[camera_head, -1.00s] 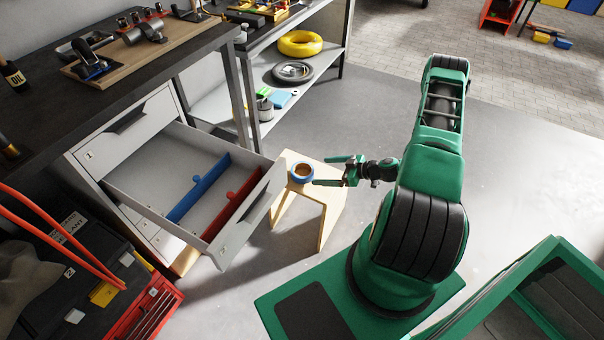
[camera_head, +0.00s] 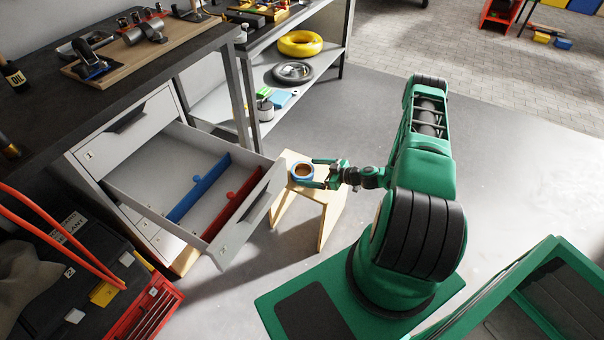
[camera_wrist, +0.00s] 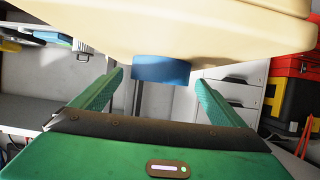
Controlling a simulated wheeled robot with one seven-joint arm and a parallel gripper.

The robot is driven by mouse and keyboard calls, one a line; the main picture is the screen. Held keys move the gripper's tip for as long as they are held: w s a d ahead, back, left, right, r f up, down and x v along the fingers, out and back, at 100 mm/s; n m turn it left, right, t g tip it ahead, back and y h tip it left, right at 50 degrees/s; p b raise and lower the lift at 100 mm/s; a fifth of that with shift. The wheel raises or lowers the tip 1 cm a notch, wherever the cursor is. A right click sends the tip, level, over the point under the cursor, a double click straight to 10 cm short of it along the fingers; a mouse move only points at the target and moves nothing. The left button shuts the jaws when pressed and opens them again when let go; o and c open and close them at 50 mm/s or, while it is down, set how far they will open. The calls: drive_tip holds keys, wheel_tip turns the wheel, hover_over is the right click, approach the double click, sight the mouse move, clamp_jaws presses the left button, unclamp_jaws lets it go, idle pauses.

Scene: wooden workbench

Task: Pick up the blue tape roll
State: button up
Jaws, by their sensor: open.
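The blue tape roll (camera_head: 294,176), a blue ring with a brown core, lies flat on the top of a small light wooden stool (camera_head: 331,196) beside the open drawer. My gripper (camera_head: 311,172) is open and level, reaching in from the right. Its two green fingers point at the roll, with the tips at its near side. In the wrist view, which appears upside down, the blue tape roll (camera_wrist: 161,69) shows between and just beyond the fingertips of my gripper (camera_wrist: 158,80). I cannot tell whether either finger touches it.
The open grey drawer (camera_head: 243,222) with a blue and a red divider stands left of the stool. A metal shelf (camera_head: 333,62) with a yellow ring is behind. A red and black toolbox (camera_head: 95,265) is at lower left. The floor behind the stool is clear.

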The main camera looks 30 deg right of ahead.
sight(294, 169)
drive_tip(key=x, duration=0.3)
drive_tip(key=shift+w+a+r, duration=0.1)
drive_tip(key=shift+w+a, duration=0.1)
drive_tip(key=shift+w, duration=0.25)
drive_tip(key=c, duration=1.2)
drive_tip(key=shift+r, duration=0.2)
